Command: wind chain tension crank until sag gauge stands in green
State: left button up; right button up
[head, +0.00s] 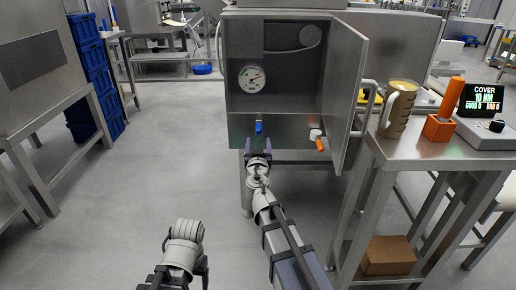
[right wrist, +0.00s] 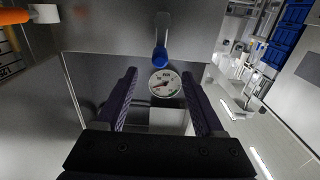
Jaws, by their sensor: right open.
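The round white sag gauge (head: 251,79) sits inside the open steel cabinet; it also shows in the right wrist view (right wrist: 165,83). It has a green part on its dial, but the needle is too small to read surely. Below it, a blue-handled lever (head: 259,128) is on the front panel. A crank with a white hub and orange handle (head: 319,142) is to its right. My right gripper (head: 258,155) is open and empty just below the blue handle (right wrist: 160,54), apart from it. My left arm (head: 184,248) is low in the head view; its fingers are not clear.
The cabinet door (head: 346,95) stands open on the right. Blue crates (head: 91,65) stand at left. The floor at left is free.

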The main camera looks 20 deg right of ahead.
aim_at(259, 133)
jog(key=shift+x, duration=4.75)
grip_shut()
